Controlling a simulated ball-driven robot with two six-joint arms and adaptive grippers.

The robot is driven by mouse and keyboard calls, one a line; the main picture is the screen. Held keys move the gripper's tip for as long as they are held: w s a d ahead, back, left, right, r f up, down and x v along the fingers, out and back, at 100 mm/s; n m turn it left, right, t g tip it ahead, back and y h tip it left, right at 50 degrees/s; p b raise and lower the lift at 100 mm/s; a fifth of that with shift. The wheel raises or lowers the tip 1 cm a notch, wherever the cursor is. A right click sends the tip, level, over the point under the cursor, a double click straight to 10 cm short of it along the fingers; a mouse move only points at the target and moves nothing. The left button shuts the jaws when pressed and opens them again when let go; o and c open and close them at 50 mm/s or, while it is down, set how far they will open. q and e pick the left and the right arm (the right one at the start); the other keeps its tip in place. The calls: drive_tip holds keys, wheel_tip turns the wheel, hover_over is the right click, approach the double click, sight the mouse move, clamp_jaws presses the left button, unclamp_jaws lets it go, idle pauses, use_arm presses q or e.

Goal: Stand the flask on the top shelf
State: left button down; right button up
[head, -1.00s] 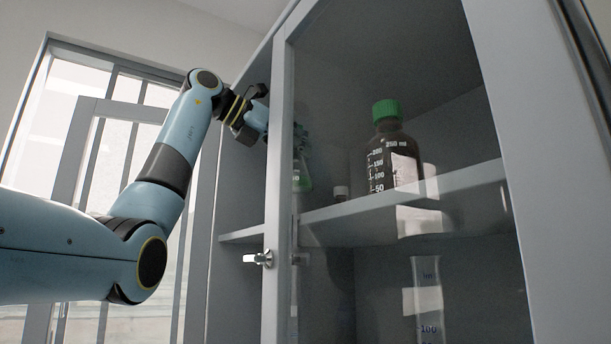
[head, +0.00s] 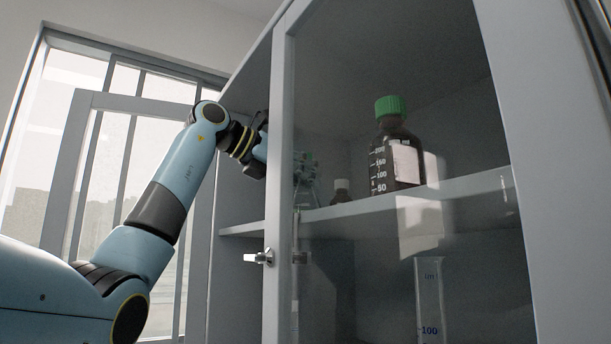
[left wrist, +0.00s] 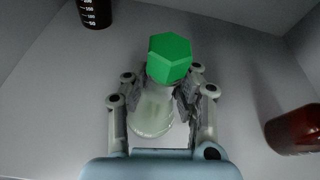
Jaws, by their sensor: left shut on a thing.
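The flask (left wrist: 152,116) is clear and conical with a green hexagonal cap (left wrist: 170,57). My left gripper (left wrist: 160,95) is shut on it, with a finger on each side just below the cap. In the head view the flask (head: 307,194) shows dimly through the glass door, inside the cabinet at about the height of the top shelf (head: 460,190). It looks roughly upright. I cannot tell whether its base touches the shelf. The glass and door frame partly hide the fingers there. My right gripper is not in view.
A large brown bottle with a green cap (head: 393,150) and a small brown bottle (head: 341,190) stand on the same shelf. A measuring cylinder (head: 429,300) stands below. The door frame (head: 279,150) with its handle (head: 257,257) is close beside my left arm.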

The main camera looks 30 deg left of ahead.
use_arm(q)
drive_tip(key=shift+d, duration=0.1)
drive_tip(key=c, duration=1)
unclamp_jaws()
drive_tip(key=shift+f, duration=0.1)
drive_tip(key=shift+c, duration=0.2)
drive_tip(key=b+v, duration=0.3)
drive_tip(key=v, duration=0.9)
